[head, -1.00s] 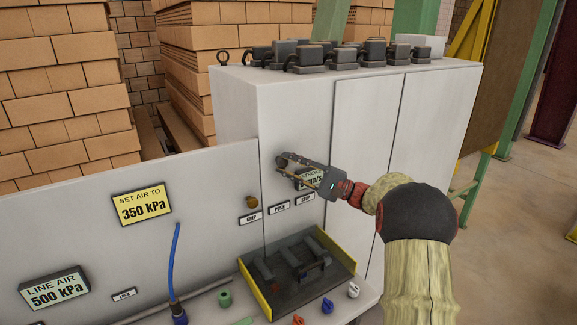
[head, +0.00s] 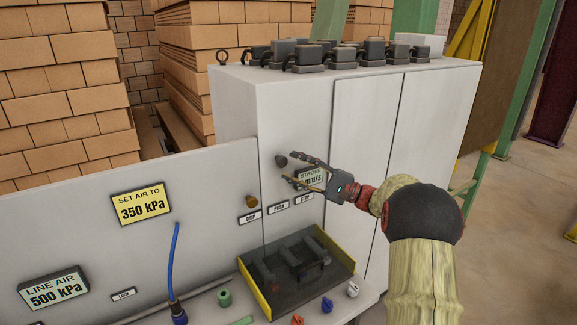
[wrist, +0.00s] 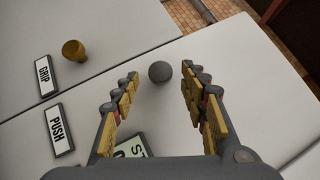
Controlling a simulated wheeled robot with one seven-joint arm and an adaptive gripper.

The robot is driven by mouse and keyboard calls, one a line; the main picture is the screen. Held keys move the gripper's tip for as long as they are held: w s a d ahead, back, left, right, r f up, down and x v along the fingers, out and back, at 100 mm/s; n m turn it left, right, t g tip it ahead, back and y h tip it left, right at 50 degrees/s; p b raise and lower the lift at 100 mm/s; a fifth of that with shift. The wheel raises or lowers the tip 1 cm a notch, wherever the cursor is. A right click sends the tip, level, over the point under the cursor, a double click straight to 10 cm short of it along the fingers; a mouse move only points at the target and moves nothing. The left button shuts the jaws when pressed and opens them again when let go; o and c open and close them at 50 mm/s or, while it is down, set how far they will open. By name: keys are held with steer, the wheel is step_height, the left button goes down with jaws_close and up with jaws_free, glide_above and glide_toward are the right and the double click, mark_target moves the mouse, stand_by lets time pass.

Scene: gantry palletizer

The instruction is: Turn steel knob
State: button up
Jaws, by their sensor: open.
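The steel knob (head: 281,161) is a small dark grey round knob on the front of the light grey cabinet. In the wrist view the knob (wrist: 160,72) lies ahead of my fingertips, nearer the left finger and roughly between the two fingers' lines. My gripper (head: 297,170) is open, just right of the knob in the head view. In the wrist view my open gripper (wrist: 158,82) has nothing between its fingers. It appears apart from the knob. The STROKE display (head: 311,178) is partly hidden behind my gripper.
A brass knob (head: 252,202) sits lower left, with GRIP (head: 250,217) and PUSH (head: 278,208) labels nearby. A black tray (head: 296,271) with a yellow edge lies below. Several dark blocks (head: 305,54) stand on the cabinet top.

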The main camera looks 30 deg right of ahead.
steer(key=v, duration=0.9)
steer(key=shift+d, duration=0.2)
steer(key=shift+s+f, duration=0.15)
